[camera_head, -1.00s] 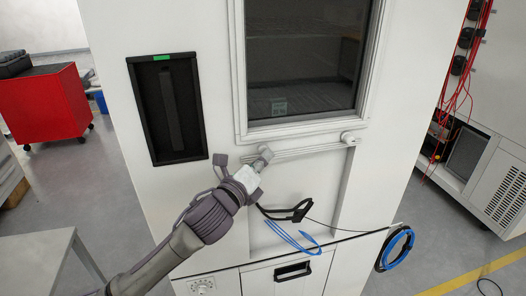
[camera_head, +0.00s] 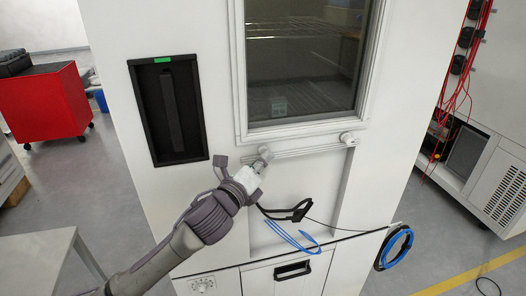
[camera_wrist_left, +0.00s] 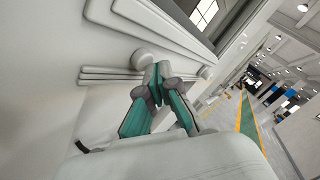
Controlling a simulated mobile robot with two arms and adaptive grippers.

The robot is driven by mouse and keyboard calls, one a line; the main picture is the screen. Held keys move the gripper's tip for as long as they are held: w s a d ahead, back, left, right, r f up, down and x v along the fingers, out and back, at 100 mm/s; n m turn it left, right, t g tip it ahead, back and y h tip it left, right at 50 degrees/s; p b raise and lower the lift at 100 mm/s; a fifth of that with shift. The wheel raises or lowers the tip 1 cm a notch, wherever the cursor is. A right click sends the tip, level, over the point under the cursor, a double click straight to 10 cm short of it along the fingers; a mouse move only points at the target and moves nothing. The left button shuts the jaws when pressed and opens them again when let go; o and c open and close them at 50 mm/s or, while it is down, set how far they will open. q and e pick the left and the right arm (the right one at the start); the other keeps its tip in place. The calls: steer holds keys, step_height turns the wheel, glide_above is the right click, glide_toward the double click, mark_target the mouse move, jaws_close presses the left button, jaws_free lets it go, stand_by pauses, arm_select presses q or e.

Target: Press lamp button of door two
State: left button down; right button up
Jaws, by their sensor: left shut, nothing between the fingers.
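The white test chamber door has a framed window (camera_head: 300,60) with wire shelves dimly visible behind the glass. Below it runs a pale horizontal strip (camera_head: 305,150) with a round white knob-like button (camera_head: 347,138) at its right end. My left gripper (camera_head: 265,154) is shut and empty, its tips at the strip's left end. In the left wrist view, the gripper (camera_wrist_left: 157,78) points at the strip (camera_wrist_left: 110,76), close to a round button (camera_wrist_left: 143,58); a second round button (camera_wrist_left: 205,72) is further right. I cannot tell whether the tips touch. No door number is readable.
A black recessed handle panel (camera_head: 168,110) with a green mark is left of the window. Black and blue cables (camera_head: 293,236) hang below the strip. A red cabinet (camera_head: 42,103) and a grey table (camera_head: 38,262) stand left; equipment with red wires (camera_head: 465,95) stands right.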

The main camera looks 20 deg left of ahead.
arm_select(q)
steer(key=s+d, duration=0.3)
steer(key=s, duration=0.2)
steer(key=shift+d+p, duration=0.2)
steer(key=shift+p, duration=0.25)
stand_by(0.3)
